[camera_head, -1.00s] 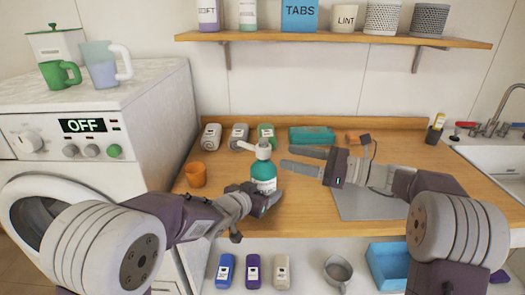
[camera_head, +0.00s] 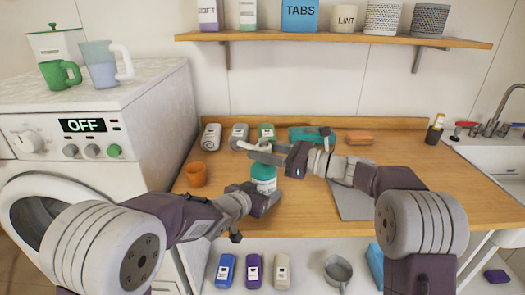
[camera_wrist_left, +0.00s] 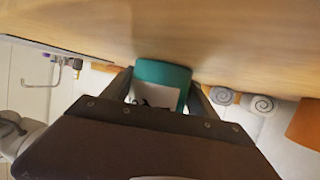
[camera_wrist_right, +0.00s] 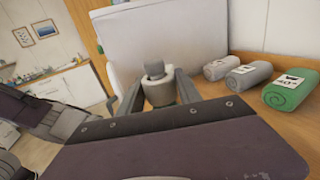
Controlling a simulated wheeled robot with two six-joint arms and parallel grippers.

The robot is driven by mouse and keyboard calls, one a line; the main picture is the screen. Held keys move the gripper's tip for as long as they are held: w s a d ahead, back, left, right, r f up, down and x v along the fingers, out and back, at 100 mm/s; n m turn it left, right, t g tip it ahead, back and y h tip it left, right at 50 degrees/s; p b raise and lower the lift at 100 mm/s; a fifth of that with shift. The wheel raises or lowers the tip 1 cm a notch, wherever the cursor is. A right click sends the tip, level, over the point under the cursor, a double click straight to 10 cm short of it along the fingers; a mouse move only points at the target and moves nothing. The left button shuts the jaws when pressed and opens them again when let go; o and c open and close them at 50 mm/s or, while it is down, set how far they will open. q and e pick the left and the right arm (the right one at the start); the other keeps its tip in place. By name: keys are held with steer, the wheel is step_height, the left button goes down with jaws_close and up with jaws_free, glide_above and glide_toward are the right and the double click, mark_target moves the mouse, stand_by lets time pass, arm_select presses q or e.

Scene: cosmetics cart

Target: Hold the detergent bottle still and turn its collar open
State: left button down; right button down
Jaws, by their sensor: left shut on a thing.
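The detergent bottle stands on the wooden counter, with a teal body (camera_head: 263,172), a white label and a white pump top (camera_head: 252,147). My left gripper (camera_head: 264,190) is shut on the lower body; the left wrist view shows the teal base (camera_wrist_left: 162,73) between both fingers. My right gripper (camera_head: 264,152) is at the top of the bottle, with its fingers open on either side of the collar. The right wrist view shows the pale collar (camera_wrist_right: 159,92) between the fingers, with the nozzle above it. Whether the right fingers touch it I cannot tell.
An orange cup (camera_head: 196,174) stands left of the bottle. Rolled towels (camera_head: 212,137) and a teal box (camera_head: 305,134) lie along the back. A grey mat (camera_head: 352,204) lies to the right. The washing machine (camera_head: 150,110) borders the counter on the left.

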steer(key=shift+w+n+g+y, duration=0.1)
steer(key=shift+n+g+y, duration=0.3)
steer(key=shift+n+g, duration=0.8)
steer(key=shift+w+n+g+y, duration=0.1)
steer(key=shift+n+g+y, duration=0.45)
steer(key=shift+g, duration=1.15)
steer(key=shift+s+n+g+h, duration=0.25)
steer(key=shift+n+g, duration=0.3)
steer(key=shift+g, duration=0.15)
steer(key=c, duration=0.9)
jaws_free()
steer(key=d, duration=0.7)
steer(key=shift+d, duration=0.25)
